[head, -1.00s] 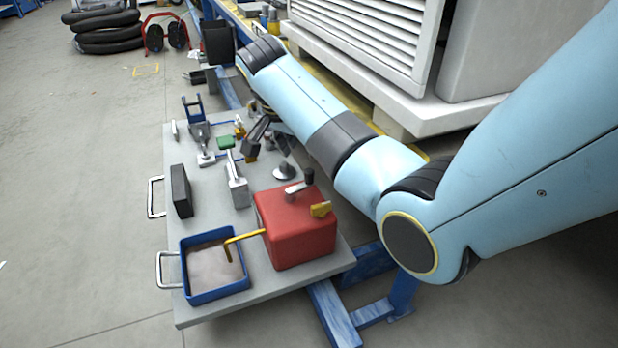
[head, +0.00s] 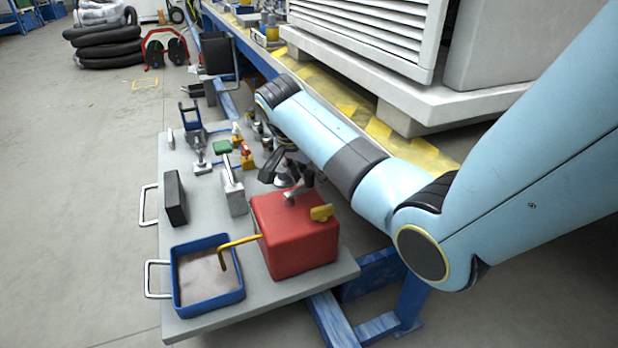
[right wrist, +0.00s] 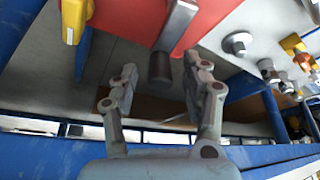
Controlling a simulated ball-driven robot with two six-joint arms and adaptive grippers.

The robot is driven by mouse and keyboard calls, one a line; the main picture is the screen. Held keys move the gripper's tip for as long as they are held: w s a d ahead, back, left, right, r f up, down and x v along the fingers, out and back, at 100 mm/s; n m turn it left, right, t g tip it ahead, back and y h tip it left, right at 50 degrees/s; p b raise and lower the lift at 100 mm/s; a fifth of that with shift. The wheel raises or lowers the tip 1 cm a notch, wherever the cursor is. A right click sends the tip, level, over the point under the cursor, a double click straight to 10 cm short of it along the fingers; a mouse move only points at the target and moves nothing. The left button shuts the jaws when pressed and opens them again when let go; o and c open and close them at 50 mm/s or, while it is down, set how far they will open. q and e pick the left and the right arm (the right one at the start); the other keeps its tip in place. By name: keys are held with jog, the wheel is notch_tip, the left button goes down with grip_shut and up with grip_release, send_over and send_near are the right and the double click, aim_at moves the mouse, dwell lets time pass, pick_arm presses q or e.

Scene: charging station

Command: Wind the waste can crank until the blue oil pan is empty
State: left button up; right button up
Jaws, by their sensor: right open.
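The red waste can (head: 295,245) stands on the grey table, with a grey crank (head: 296,196) on its top. My right gripper (head: 285,170) is open and close behind the crank. In the right wrist view the crank's dark handle (right wrist: 160,68) sits between the tips of my open fingers (right wrist: 161,75), with no clear contact. The red can also shows there (right wrist: 215,18). The blue oil pan (head: 210,306) stands left of the can and holds brownish liquid (head: 203,275). A bent yellow pipe (head: 240,242) runs from the can over the pan. My left gripper is out of view.
A black block (head: 175,198), a grey clamp-like tool (head: 234,197) and a green-topped part (head: 222,147) stand further back on the grey table (head: 205,225). A yellow tap (head: 321,213) juts from the can's top. A large white unit (head: 375,40) stands behind my right arm.

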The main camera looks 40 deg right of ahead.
aim_at(312, 186)
dwell(0.3)
